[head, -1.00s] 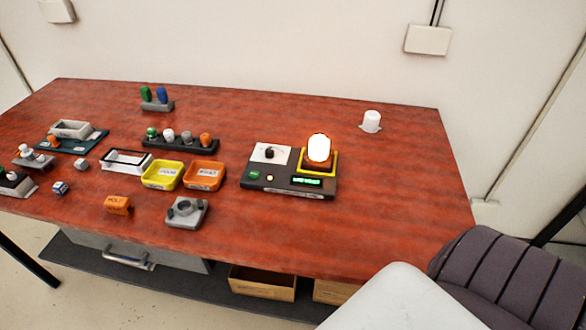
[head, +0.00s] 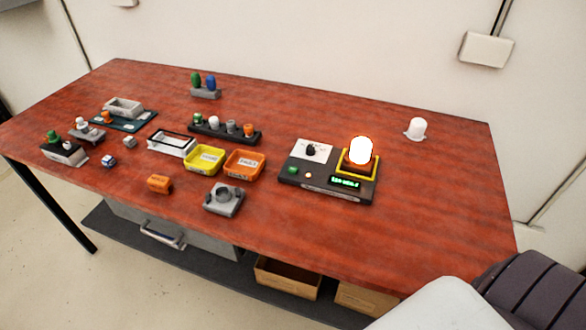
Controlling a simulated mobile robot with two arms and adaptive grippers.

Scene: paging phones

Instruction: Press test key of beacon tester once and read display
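The beacon tester (head: 327,190) is a dark box on the right half of the red-brown table. A lit beacon with an orange rim (head: 361,152) sits in its yellow socket frame (head: 345,170). The green test key (head: 292,170) is at the tester's left front. A small lit lamp (head: 308,175) is beside it. The display (head: 346,182) shows green characters too small to read. A white panel with a black knob (head: 311,151) is at the back left of the tester. Neither gripper is in view.
A yellow tray (head: 205,160) and an orange tray (head: 244,164) stand left of the tester. A grey fixture (head: 223,199) and an orange block (head: 160,184) lie in front. A white-domed beacon (head: 417,129) stands at the back right. The table's right front is clear.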

